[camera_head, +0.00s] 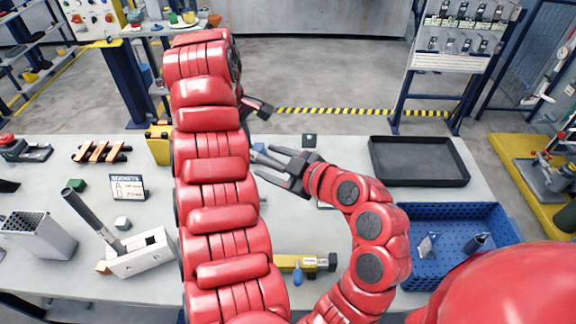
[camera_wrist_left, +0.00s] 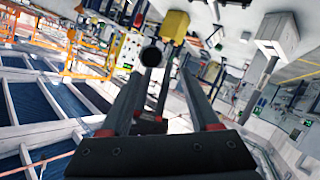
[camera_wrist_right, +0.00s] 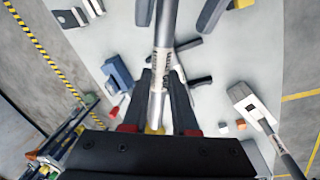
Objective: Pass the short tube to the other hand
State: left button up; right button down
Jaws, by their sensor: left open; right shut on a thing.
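The short tube (camera_wrist_right: 163,48) is grey with dark lettering. My right gripper (camera_wrist_right: 160,85) is shut on it in the right wrist view. My left gripper (camera_head: 262,161) is open in the head view, pointing left. In the left wrist view, the tube's round dark end (camera_wrist_left: 151,56) faces the camera near the left gripper's open fingers (camera_wrist_left: 160,75). At the top of the right wrist view, dark fingers lie either side of the tube's far part; I cannot tell whether they touch it. My large red arm hides the right gripper in the head view.
A black tray (camera_head: 440,182) and blue crate (camera_head: 490,212) are at the right. A yellow item (camera_head: 290,263) lies near the front edge.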

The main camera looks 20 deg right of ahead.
aim_at(258, 157)
pick_arm(q)
jog(key=x, duration=0.5)
jog(key=shift+w+a, duration=0.1)
grip_shut()
grip_release()
